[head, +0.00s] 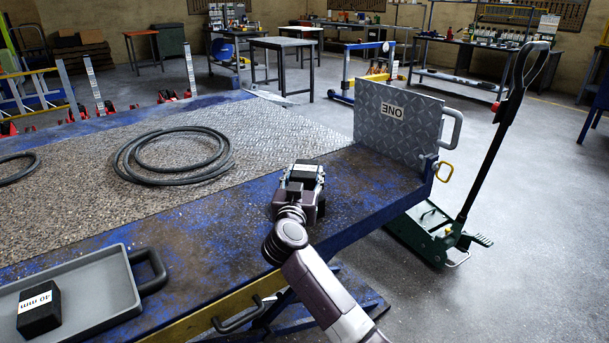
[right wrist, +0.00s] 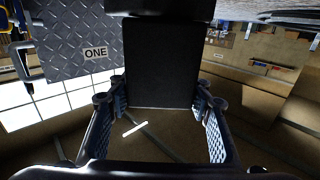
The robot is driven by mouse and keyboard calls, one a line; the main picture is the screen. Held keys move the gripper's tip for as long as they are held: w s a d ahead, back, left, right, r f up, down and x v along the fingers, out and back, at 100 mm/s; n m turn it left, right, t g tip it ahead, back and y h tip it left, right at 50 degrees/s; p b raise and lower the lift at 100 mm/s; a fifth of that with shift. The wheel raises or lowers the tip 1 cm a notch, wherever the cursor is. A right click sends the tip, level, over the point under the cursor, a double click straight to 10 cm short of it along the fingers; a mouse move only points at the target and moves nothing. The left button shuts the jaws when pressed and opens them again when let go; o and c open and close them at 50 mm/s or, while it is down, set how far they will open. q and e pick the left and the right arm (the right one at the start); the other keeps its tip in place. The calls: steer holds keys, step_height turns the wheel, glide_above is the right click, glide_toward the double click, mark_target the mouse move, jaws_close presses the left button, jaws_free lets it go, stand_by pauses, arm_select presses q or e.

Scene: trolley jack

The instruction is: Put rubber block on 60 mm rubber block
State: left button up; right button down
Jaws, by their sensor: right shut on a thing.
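My right gripper (head: 304,178) is shut on a black rubber block (head: 304,168), above the blue table top near its right end. In the right wrist view the block (right wrist: 160,62) lies between the two ribbed fingers of the gripper (right wrist: 160,115). A second dark shape (right wrist: 152,6) meets the block at the top edge of that view; I cannot tell if it is another block. Another black block (head: 39,309) with an upside-down white label, seemingly 40 mm, sits in a grey tray (head: 98,284) at lower left. I cannot identify the 60 mm block. My left gripper is not in view.
An upright plate marked ONE (head: 398,116) stands at the table's right end. A coiled hose (head: 175,180) lies on the textured table top (head: 80,195). A green trolley jack (head: 425,232) with a tall handle stands on the floor to the right.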

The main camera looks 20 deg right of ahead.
steer(key=shift+r, duration=0.1)
steer(key=c, duration=1.4)
jaws_free()
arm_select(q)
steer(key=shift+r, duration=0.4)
arm_select(e)
steer(key=o, duration=0.4)
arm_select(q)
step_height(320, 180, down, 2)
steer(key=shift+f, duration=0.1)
arm_select(e)
steer(key=v, duration=1.2)
